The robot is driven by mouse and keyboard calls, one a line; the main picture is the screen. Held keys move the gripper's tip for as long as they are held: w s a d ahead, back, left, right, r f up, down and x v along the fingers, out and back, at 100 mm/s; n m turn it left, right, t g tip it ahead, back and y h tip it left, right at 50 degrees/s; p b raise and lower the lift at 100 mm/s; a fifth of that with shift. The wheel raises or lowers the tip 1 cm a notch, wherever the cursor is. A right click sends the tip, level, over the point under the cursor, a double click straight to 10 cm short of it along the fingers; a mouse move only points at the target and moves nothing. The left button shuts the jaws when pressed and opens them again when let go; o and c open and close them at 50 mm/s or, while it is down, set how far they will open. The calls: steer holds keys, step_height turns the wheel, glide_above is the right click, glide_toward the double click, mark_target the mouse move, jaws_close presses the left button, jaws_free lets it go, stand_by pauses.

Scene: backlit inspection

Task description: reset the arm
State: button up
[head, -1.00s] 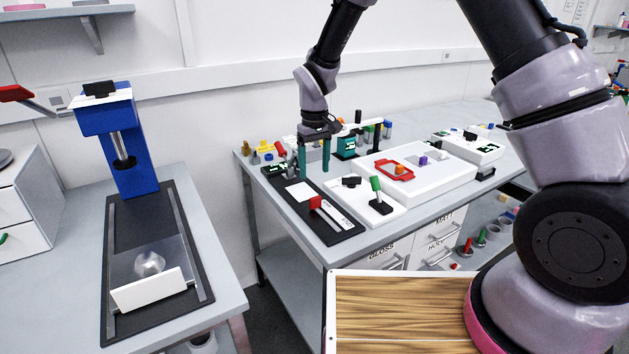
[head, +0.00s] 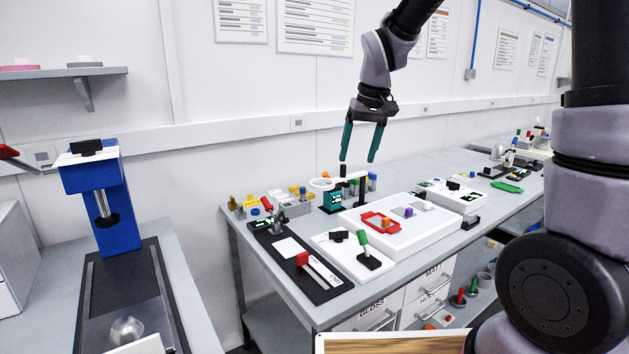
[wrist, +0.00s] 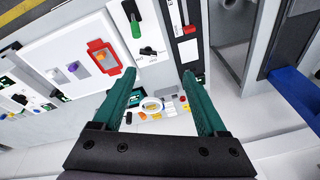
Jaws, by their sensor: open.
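My gripper (head: 362,143) hangs from my arm above the back of the middle bench, its two teal fingers pointing down and spread apart. Nothing is between the fingers, and they touch nothing. In the wrist view my gripper (wrist: 165,88) is also open and empty, with the bench devices beyond and below the fingertips. My forearm rises to the upper right in the head view, and my large arm joint fills the right side.
Below stand a teal device with a white ring (head: 332,198), a white panel with a red frame (head: 378,220), and a black board with a red block (head: 302,259). A blue press (head: 103,205) stands on the left bench. The air around my gripper is clear.

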steer(key=s+d+r+m+t, duration=0.2)
steer(key=s+d+r+m, duration=0.1)
steer(key=s+d+r, duration=0.2)
steer(key=s+d+r+m+t, duration=0.3)
steer(key=s+d+r, duration=0.3)
steer(key=s+d, duration=0.3)
steer(key=s, duration=0.4)
steer(key=shift+d+r, duration=0.15)
steer(key=shift+d, duration=0.15)
stand_by(1.4)
